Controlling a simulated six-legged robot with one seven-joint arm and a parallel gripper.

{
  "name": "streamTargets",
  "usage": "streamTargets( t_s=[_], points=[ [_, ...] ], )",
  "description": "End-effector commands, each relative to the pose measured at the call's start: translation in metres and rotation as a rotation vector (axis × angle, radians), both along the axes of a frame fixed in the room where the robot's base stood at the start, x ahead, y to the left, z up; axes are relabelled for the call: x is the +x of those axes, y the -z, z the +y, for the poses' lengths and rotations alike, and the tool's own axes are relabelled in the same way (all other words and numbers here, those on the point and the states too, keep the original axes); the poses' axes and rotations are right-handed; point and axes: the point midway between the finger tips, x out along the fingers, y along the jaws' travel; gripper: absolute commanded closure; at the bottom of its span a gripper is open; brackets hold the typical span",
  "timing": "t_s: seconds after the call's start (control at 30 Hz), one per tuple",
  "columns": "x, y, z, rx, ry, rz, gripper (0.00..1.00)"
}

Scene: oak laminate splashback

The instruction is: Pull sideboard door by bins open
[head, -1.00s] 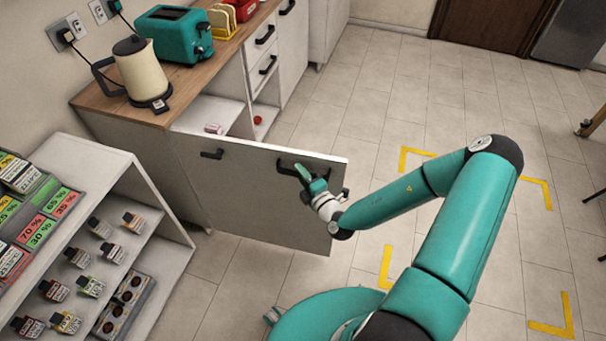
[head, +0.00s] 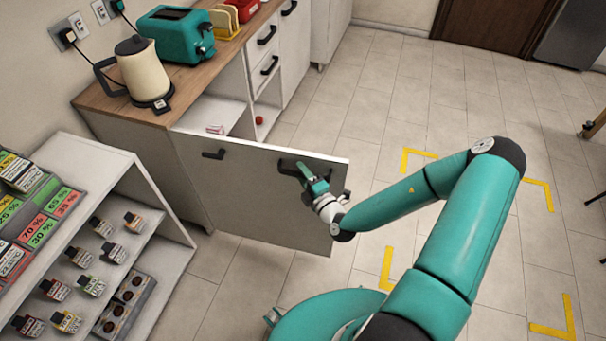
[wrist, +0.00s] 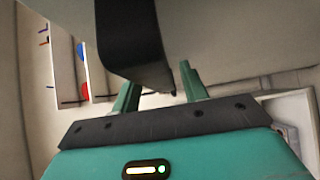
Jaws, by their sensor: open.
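The white sideboard door (head: 258,205) stands swung out from the sideboard (head: 130,150), with the open interior visible behind its top edge. A dark bar handle (head: 288,165) sits near the door's free edge. My gripper (head: 305,171) is at this handle, at the near face of the door. In the wrist view, the dark handle (wrist: 130,35) looms large above and ahead of my gripper (wrist: 158,85). Its two teal fingers are apart, with nothing visibly clamped between them. Whether a finger touches the handle or door is unclear.
Another dark handle (head: 213,154) shows further left. The worktop holds a cream kettle (head: 143,70) and a teal toaster (head: 175,34). A white shelf unit (head: 160,222) with small bottles stands at the lower left.

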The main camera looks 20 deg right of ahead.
Motion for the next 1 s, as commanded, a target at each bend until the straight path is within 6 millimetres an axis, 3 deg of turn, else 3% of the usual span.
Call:
streamTargets(
  t_s=[0.17, 0.6, 0.8, 1.0],
  points=[
    [-0.022, 0.0, -0.007, 0.0, 0.001, 0.003, 0.56],
    [-0.11, 0.0, -0.033, 0.0, 0.002, 0.002, 0.56],
    [-0.128, 0.0, -0.038, 0.0, 0.001, -0.001, 0.56],
    [-0.129, 0.0, -0.038, -0.001, 0.0, -0.001, 0.56]
  ],
)
